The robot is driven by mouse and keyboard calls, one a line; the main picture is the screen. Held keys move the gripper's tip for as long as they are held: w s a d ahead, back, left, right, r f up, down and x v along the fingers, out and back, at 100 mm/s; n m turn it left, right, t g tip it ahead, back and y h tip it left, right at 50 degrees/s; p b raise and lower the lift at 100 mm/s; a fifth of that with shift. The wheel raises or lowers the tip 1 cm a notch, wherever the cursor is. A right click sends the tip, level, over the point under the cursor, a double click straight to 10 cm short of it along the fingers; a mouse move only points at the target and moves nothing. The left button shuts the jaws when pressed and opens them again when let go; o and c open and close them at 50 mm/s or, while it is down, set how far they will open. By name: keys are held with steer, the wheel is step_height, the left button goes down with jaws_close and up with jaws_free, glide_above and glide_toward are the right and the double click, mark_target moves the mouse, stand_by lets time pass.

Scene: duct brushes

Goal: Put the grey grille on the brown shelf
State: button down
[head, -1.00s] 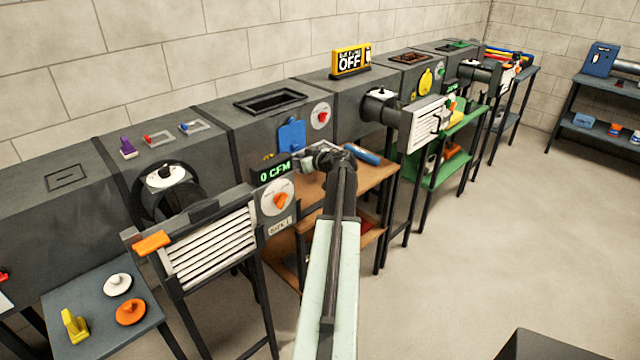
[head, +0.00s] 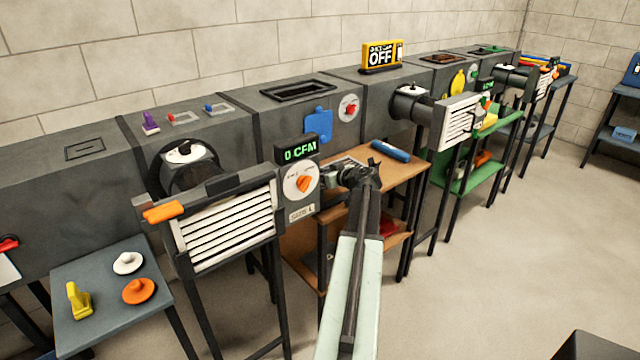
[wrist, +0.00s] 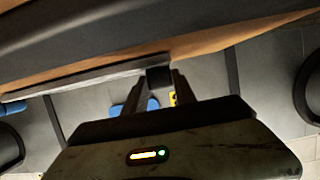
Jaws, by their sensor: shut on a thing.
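My gripper (head: 338,176) is at the front left of the brown shelf unit, just right of the 0 CFM panel in the head view. In the wrist view my gripper (wrist: 158,82) is shut on a thin grey plate seen edge-on, which I take as the grey grille (wrist: 95,76). It sticks out to the left of the fingers. In the head view the grille is small and mostly hidden by the gripper. The brown shelf (head: 408,168) has a wooden top and a lower board. In the wrist view a brown wooden edge (wrist: 235,40) passes close beyond the fingers.
A blue cylinder (head: 390,151) lies on the brown top. The louvred duct outlet (head: 225,232) and its dial panel (head: 301,183) stand close left of the gripper. A green shelf (head: 470,178) stands to the right. The floor at right is clear.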

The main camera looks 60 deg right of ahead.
steer(key=c, duration=1.4)
jaws_free()
steer(key=shift+f, duration=0.15)
steer(key=shift+c, duration=0.2)
steer(key=o, duration=0.4)
steer(key=shift+r+p, duration=0.25)
steer(key=shift+p, duration=0.05)
steer(key=p+v, duration=0.4)
steer(key=v, duration=0.7)
steer(key=shift+s+a+r, duration=0.1)
steer(key=shift+a+r, duration=0.05)
steer(key=shift+s, duration=0.3)
